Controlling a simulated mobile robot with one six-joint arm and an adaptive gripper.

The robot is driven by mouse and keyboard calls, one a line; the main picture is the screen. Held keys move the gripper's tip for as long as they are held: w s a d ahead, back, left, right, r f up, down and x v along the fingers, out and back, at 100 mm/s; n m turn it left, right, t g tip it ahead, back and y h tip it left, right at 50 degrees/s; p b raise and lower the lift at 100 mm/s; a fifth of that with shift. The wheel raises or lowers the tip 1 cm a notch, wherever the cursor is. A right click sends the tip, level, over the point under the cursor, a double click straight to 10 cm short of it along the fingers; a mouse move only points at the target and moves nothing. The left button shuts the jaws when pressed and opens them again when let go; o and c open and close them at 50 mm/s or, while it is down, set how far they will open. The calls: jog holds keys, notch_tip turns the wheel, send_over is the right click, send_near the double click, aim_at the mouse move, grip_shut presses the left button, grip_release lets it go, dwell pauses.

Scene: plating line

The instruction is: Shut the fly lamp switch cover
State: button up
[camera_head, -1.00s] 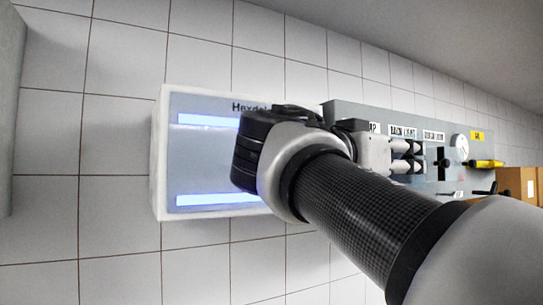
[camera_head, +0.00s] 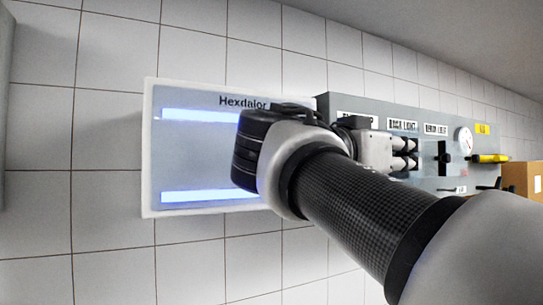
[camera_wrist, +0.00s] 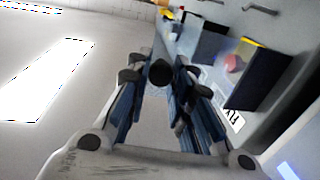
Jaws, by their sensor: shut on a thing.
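In the wrist view, the two blue-grey fingers of my gripper (camera_wrist: 162,80) stand on either side of a dark round-ended knob (camera_wrist: 160,73), and the gripper is shut on it. I cannot tell whether this knob belongs to the cover. Right of it, a dark, yellow-edged flap (camera_wrist: 262,76), possibly the switch cover, stands out from the panel beside a blurred reddish switch (camera_wrist: 232,63). A label (camera_wrist: 236,121) reading FLY is below. In the head view my gripper (camera_head: 411,154) is at the grey panel (camera_head: 425,120); my arm hides the fly switch area.
A white lit Hexdalor box (camera_head: 175,150) is on the tiled wall left of the panel. A dial (camera_head: 464,139), a black switch (camera_head: 444,157), a yellow handle (camera_head: 490,158) and a cardboard box (camera_head: 521,178) are to the right. A dark block (camera_wrist: 207,42) is near the flap.

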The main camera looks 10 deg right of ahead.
grip_shut()
